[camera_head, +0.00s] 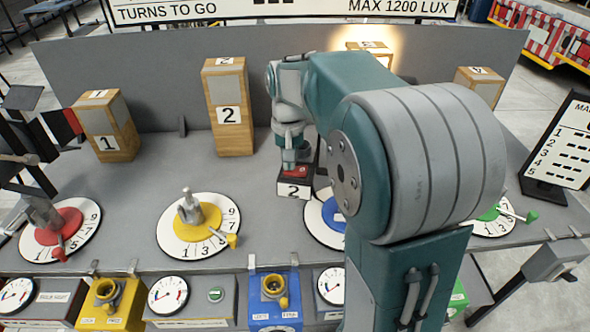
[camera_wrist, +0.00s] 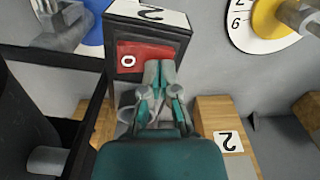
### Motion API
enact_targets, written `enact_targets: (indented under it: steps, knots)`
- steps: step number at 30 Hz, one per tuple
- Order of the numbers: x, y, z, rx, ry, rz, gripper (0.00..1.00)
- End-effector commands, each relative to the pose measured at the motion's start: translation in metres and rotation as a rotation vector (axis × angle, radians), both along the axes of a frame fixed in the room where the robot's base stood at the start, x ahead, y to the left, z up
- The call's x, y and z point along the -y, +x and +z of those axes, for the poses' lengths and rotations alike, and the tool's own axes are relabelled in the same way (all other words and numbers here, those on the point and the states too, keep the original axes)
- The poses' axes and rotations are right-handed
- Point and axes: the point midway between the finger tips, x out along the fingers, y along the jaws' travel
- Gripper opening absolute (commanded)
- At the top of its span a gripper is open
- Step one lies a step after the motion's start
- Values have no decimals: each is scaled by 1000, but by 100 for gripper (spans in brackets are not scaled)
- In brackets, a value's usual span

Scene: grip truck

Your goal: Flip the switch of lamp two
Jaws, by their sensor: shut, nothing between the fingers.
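The switch of lamp two is a dark box (camera_head: 293,189) with a white "2" label and a red rocker (camera_head: 296,171). In the wrist view the red rocker (camera_wrist: 130,58) shows an "O" at its left end. My gripper (camera_head: 289,164) points down over the rocker, fingers together and empty. In the wrist view the fingertips (camera_wrist: 160,68) overlap the rocker's right part; I cannot tell whether they touch it. Lamp two (camera_head: 228,105) is a tall wooden block marked "2", with no glow visible. It also shows in the wrist view (camera_wrist: 226,133).
Lamp one (camera_head: 104,125) stands at the left. A lamp partly behind my arm (camera_head: 370,46) glows. Yellow (camera_head: 198,226), red (camera_head: 60,227) and blue dials lie along the bench front. A grey panel (camera_head: 140,70) closes the back.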

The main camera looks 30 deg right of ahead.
Motion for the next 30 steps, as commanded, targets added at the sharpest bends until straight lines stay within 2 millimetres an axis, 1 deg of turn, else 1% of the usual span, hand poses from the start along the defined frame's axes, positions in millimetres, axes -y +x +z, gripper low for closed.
enact_targets:
  steps: [30]
  knots:
    - [0,0,68,1,0,0,0]
